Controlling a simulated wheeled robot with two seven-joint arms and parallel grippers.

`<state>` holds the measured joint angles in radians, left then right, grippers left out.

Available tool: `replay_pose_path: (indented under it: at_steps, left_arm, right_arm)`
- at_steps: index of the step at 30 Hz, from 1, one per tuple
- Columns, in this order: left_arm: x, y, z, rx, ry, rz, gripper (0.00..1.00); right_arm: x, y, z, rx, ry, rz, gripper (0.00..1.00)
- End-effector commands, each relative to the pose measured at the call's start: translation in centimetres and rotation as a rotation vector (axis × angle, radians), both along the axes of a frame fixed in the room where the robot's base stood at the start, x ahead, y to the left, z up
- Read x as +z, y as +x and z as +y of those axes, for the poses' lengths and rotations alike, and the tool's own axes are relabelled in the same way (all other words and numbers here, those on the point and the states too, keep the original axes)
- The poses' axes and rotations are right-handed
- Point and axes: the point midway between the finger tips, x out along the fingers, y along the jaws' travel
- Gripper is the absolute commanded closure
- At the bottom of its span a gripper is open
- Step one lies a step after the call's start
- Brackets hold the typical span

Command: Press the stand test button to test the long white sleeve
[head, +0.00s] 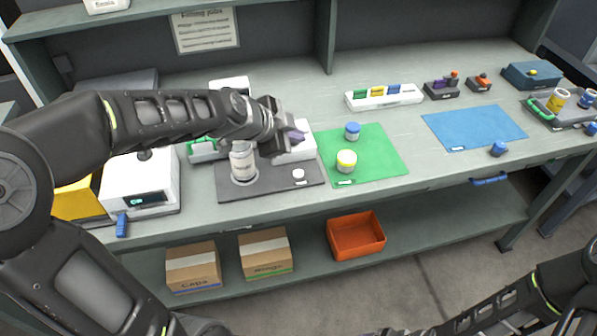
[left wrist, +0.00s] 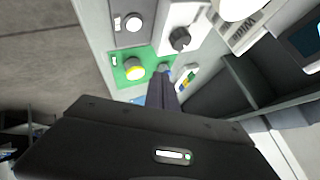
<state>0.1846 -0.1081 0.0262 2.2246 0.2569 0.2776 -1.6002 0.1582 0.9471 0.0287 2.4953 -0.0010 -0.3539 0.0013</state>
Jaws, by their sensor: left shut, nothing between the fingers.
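A white cylinder with printing, the long white sleeve (head: 243,164), stands upright on a dark grey plate (head: 262,187) in the head view. A small white round button (head: 298,174) sits on the right part of this plate. It also shows in the left wrist view (left wrist: 133,23). My left gripper (head: 298,136) is shut and empty, above and behind the button, in front of a white box (head: 303,151) that it partly hides. In the left wrist view the closed fingers (left wrist: 160,85) point toward the green mat and the box's dark knob (left wrist: 180,39).
A blue mat (head: 470,125) lies further right. A white device with a display (head: 140,190) stands left. An orange bin (head: 356,236) and cartons are on the lower shelf.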

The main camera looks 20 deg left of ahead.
Motion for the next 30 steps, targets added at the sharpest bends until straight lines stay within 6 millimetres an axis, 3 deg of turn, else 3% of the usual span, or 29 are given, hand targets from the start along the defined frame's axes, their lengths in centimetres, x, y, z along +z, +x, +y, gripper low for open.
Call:
replay_pose_path:
  at_steps: [8, 21, 30]
  left_arm:
    - [-1.9, 0.0, 0.0, 0.000, -0.001, 0.002, 1.00]
    - [-7.7, 0.0, 0.0, -0.001, 0.000, 0.001, 1.00]
    - [-8.8, 0.0, 0.0, -0.001, 0.000, 0.001, 1.00]
  right_arm:
    - [-1.3, 0.0, 0.0, 0.000, 0.000, -0.001, 0.24]
    - [-5.9, 0.1, 0.0, -0.001, 0.000, -0.004, 0.24]
    - [-7.3, 0.1, 0.0, -0.002, 0.000, -0.006, 0.24]
